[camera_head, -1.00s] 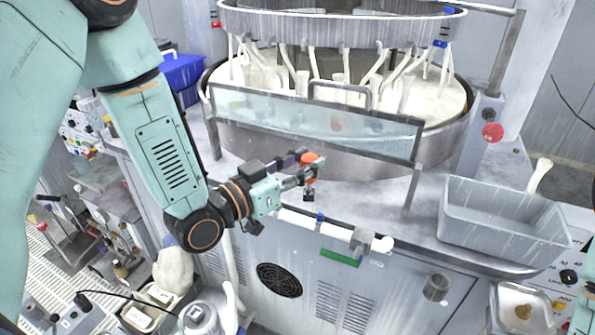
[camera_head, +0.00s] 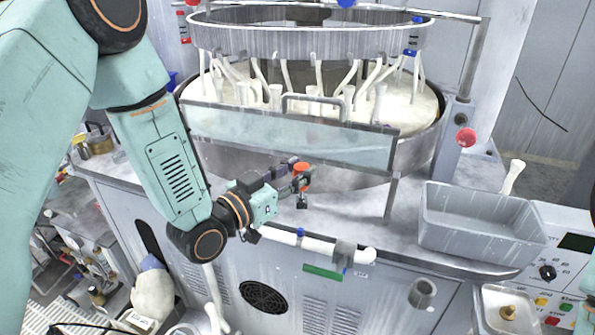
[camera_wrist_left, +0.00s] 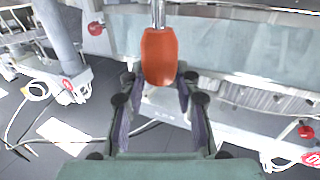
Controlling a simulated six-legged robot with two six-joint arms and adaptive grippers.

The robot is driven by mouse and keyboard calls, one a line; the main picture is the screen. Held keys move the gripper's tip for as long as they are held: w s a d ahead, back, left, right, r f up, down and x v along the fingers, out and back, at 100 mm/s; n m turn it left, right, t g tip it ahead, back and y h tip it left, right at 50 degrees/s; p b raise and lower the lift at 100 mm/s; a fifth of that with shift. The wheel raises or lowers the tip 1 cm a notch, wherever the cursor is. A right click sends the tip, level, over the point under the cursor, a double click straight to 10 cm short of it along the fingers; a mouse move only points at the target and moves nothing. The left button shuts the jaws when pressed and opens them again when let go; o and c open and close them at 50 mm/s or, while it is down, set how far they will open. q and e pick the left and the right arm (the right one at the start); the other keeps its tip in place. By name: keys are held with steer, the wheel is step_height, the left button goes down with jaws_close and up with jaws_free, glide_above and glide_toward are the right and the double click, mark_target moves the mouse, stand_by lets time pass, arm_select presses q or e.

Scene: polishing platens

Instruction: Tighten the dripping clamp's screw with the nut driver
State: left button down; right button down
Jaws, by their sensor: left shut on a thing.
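My left gripper (camera_head: 294,182) is shut on the nut driver's orange handle (camera_head: 302,169), above the machine's front ledge. In the left wrist view the orange handle (camera_wrist_left: 160,57) sits between the finger ends, and a metal shaft (camera_wrist_left: 159,14) runs up out of the picture. The driver's tip is out of that view. A white pipe (camera_head: 281,236) runs along the machine's front edge, below the gripper. It carries a small blue fitting (camera_head: 301,232) and a grey clamp (camera_head: 345,252). I cannot make out a drip or a screw. My right gripper is not in view.
A splash panel (camera_head: 290,136) and the round polishing basin (camera_head: 432,130) stand behind the gripper. A grey bin (camera_head: 480,245) sits on the ledge at right. A small tray with a brass part (camera_head: 508,312) lies at lower right. The ledge left of the bin is clear.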

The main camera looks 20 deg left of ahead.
mark_target(300, 192)
arm_select(q)
steer(key=shift+a+f, duration=0.3)
steer(key=shift+f, duration=0.1)
steer(key=f+b, duration=0.4)
steer(key=shift+d, duration=0.25)
steer(key=shift+s+d+f+b, duration=0.1)
steer(key=shift+s+f+b, duration=0.05)
steer(key=shift+f+b, duration=0.25)
steer(key=shift+a+f, duration=0.1)
steer(key=shift+a, duration=0.1)
steer(key=shift+d, duration=0.1)
